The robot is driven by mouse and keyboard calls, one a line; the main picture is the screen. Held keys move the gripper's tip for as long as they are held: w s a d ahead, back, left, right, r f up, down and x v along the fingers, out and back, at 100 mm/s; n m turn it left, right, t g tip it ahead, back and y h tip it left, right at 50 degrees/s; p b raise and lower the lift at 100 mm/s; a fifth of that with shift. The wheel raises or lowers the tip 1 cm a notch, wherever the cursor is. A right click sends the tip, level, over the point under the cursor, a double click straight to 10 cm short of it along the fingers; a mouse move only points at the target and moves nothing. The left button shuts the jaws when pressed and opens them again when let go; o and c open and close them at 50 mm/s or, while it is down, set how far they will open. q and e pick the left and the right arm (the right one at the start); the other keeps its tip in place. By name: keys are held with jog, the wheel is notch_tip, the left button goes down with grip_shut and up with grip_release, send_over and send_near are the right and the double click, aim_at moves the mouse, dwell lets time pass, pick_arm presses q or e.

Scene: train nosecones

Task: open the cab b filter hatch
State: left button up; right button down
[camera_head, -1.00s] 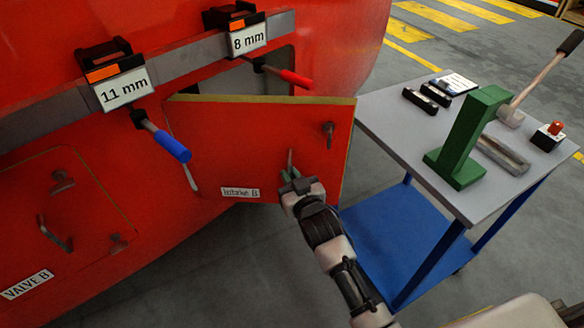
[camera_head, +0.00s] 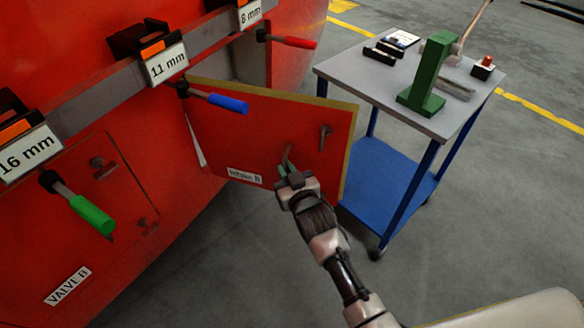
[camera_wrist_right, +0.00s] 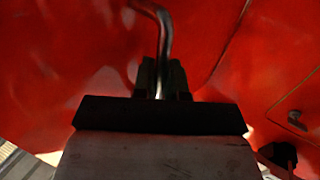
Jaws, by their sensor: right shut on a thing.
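The red hatch door (camera_head: 265,125) with a yellowish edge stands swung out from the red train body, in the head view. Its label (camera_head: 245,176) is blurred and seems to read "Intake B". A bent metal handle (camera_head: 288,155) sticks out of its face, and it also shows in the right wrist view (camera_wrist_right: 164,40). My right gripper (camera_head: 290,177) is shut on this handle; its dark fingers (camera_wrist_right: 161,78) close around the rod. A second small latch (camera_head: 324,136) sits near the door's free edge. My left gripper is not in view.
A grey-topped trolley (camera_head: 345,72) with a blue lower shelf (camera_head: 380,180) stands close right of the door's free edge. Another closed hatch (camera_head: 75,215) is at left.

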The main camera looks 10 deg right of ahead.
jog(key=shift+a+r, duration=0.15)
jog(key=shift+a, duration=0.1)
jog(key=c, duration=1.2)
grip_release()
jog(key=shift+a, duration=0.1)
jog(key=shift+o, duration=0.2)
jog(key=v, duration=1.1)
jog(key=shift+c, duration=0.3)
